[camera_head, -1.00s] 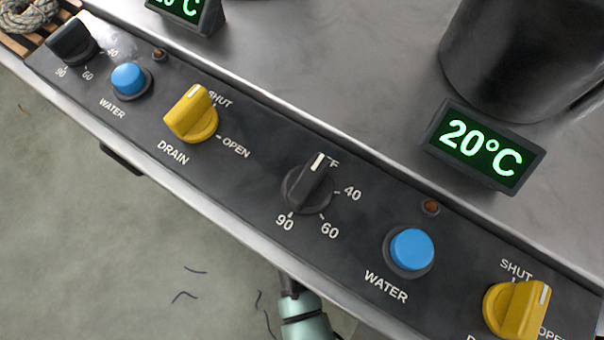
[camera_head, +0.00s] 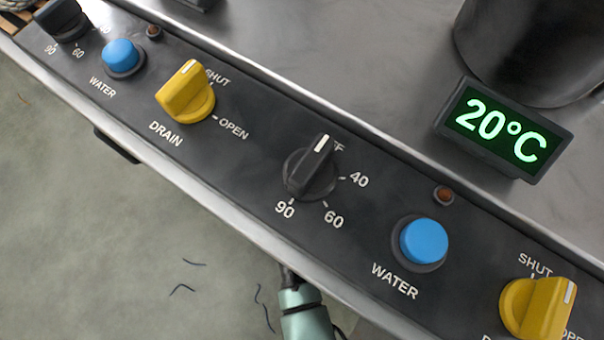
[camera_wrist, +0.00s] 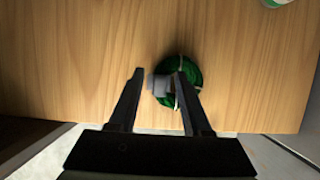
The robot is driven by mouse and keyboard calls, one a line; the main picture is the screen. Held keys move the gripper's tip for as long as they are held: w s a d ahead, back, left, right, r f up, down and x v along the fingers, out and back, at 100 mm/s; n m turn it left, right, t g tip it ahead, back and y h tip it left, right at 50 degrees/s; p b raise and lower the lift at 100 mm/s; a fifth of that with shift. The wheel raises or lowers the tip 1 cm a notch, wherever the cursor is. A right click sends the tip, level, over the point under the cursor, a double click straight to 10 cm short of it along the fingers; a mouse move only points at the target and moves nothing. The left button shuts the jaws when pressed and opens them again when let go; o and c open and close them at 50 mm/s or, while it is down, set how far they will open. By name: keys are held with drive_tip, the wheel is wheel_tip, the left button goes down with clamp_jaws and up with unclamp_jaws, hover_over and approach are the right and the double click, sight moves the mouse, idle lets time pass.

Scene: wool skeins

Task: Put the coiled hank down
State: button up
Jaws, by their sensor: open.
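In the wrist view, a round, dark green coiled hank (camera_wrist: 189,96) with pale ties lies on a wooden surface (camera_wrist: 80,60). My gripper (camera_wrist: 159,74) is open, its two dark fingers apart. The hank shows between and beyond the fingers, and the right finger partly covers it. A small grey block-like piece shows at the hank's left side; I cannot tell what it is. Whether the fingers touch the hank is unclear. Neither gripper nor green hank shows in the head view.
The head view shows a dark control panel (camera_head: 250,137) with yellow drain knobs (camera_head: 186,92), blue water buttons (camera_head: 424,241) and a 20°C display (camera_head: 503,131). A dark cylindrical vessel (camera_head: 530,50) stands behind. In the wrist view, the wood's near edge is close and bare wood lies left.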

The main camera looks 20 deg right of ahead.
drive_tip(key=shift+r, duration=0.1)
drive_tip(key=p+v, duration=0.4)
drive_tip(key=v, duration=0.3)
drive_tip(key=shift+r+p, duration=0.25)
drive_tip(key=shift+p, duration=0.05)
drive_tip(key=shift+s+a, duration=0.1)
drive_tip(key=shift+a, duration=0.05)
